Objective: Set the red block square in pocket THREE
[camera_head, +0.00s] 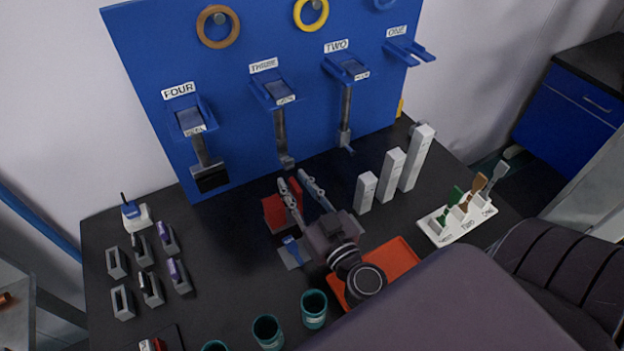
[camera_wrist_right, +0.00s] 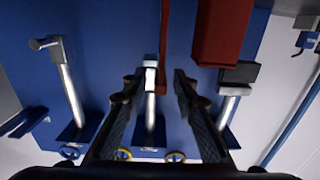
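The red block (camera_head: 273,212) stands on the black table in the head view, close beside the left finger of my right gripper (camera_head: 300,184). The right wrist view shows a wide red body (camera_wrist_right: 222,35) outside the right-hand finger. A thin red strip (camera_wrist_right: 164,45) shows between the fingertips there; I cannot tell whether it belongs to the same block. My right gripper (camera_wrist_right: 157,78) is open, its fingers apart. The bracket labelled THREE (camera_head: 274,90) is on the blue panel, with a metal bar hanging below it. My left gripper is out of view.
The blue panel (camera_head: 240,60) also bears brackets FOUR (camera_head: 192,118), TWO (camera_head: 347,68) and ONE (camera_head: 405,48). White blocks (camera_head: 392,174) stand right of my gripper. An orange tray (camera_head: 398,255) lies partly under my arm. Teal cups (camera_head: 314,308) stand at the front.

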